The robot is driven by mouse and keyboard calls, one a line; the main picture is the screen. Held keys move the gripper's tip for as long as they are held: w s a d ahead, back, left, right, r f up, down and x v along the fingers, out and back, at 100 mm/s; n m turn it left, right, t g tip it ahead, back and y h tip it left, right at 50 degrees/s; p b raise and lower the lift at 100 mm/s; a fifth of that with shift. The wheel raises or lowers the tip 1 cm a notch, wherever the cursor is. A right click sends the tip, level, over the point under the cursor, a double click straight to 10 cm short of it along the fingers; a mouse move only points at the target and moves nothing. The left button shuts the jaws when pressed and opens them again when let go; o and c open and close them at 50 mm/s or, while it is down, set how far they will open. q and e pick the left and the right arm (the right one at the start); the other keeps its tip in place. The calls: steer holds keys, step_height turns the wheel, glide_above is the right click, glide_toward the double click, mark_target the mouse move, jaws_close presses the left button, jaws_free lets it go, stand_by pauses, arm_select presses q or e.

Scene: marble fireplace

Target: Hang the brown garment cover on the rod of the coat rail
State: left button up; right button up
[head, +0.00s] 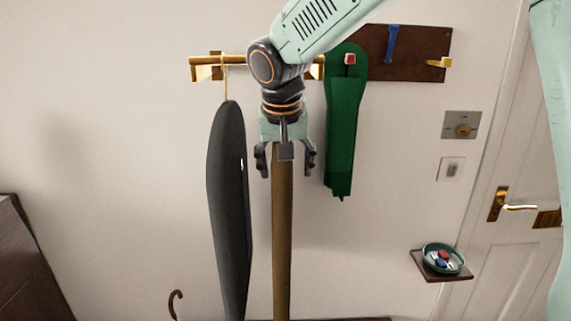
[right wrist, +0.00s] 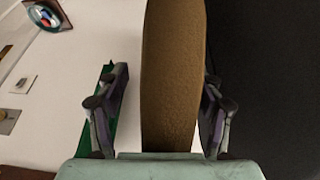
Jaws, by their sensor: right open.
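The brown garment cover (head: 283,240) hangs down narrow, edge-on, below my right gripper (head: 286,165). Its top and hook are hidden behind my wrist, so I cannot tell whether it is on the rod. My right gripper is open. In the right wrist view the brown cover (right wrist: 172,75) shows between the two spread fingers of the gripper (right wrist: 160,110), with a gap on each side. The brass rod (head: 204,62) of the coat rail is on the wall, partly hidden by my wrist. My left gripper is not in view.
A dark grey garment cover (head: 227,200) hangs by its hook from the rod, left of the brown one. A green garment (head: 344,130) hangs close on the right. Further right are a brass hook (head: 438,63), a small shelf (head: 428,268) with a dish (head: 456,264), and a door.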

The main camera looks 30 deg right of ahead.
steer(key=v, duration=0.7)
steer(key=shift+s+r, duration=0.1)
steer(key=shift+r, duration=0.15)
steer(key=shift+f, duration=0.1)
